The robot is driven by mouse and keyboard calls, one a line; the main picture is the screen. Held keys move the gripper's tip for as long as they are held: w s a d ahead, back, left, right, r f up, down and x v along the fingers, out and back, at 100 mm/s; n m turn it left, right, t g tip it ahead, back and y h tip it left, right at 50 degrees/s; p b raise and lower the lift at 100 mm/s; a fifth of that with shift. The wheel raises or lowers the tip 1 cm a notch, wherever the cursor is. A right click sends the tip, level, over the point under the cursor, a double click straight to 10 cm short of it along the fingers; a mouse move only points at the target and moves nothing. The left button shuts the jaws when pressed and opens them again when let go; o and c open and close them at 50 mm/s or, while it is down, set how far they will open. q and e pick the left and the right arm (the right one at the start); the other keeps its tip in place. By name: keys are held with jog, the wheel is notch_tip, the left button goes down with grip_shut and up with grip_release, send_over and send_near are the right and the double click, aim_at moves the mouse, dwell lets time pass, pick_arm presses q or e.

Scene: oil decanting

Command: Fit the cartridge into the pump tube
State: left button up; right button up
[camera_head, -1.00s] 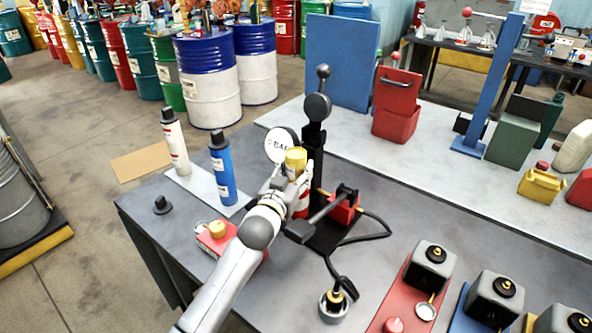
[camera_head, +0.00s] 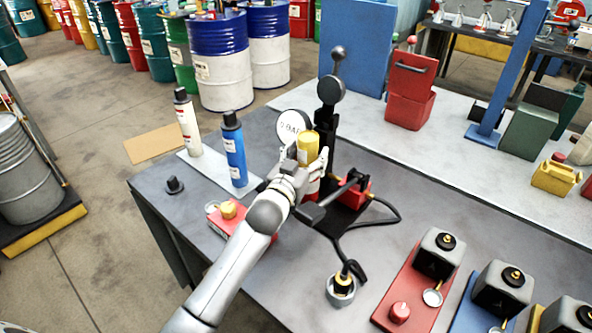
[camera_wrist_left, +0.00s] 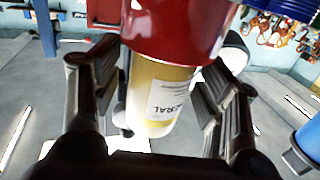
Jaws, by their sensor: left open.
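The gold cartridge (camera_head: 307,146) stands upright beside the black pump stand (camera_head: 328,118). Its lower end meets a wider red pump tube (camera_head: 313,186); how deep it sits inside cannot be told. In the left wrist view, the gold cartridge with its white label (camera_wrist_left: 160,97) shows against the red tube (camera_wrist_left: 180,28). My left gripper (camera_head: 303,165) is at the cartridge, its fingers open on both sides of it. In the left wrist view the open gripper (camera_wrist_left: 157,100) shows gaps beside the cartridge. My right gripper is not in view.
A white cartridge (camera_head: 186,122) and a blue cartridge (camera_head: 234,151) stand on a pale tray (camera_head: 210,176) at left. A black cap (camera_head: 174,185) lies nearby. A round gauge (camera_head: 293,126), hose (camera_head: 399,208) and red block (camera_head: 357,190) crowd the pump. Red container (camera_head: 409,93) stands behind.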

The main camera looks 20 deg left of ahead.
pick_arm(q)
jog(key=s+b, duration=0.1)
jog(key=s, duration=1)
jog(key=shift+a, duration=0.4)
jog(key=shift+s, duration=0.1)
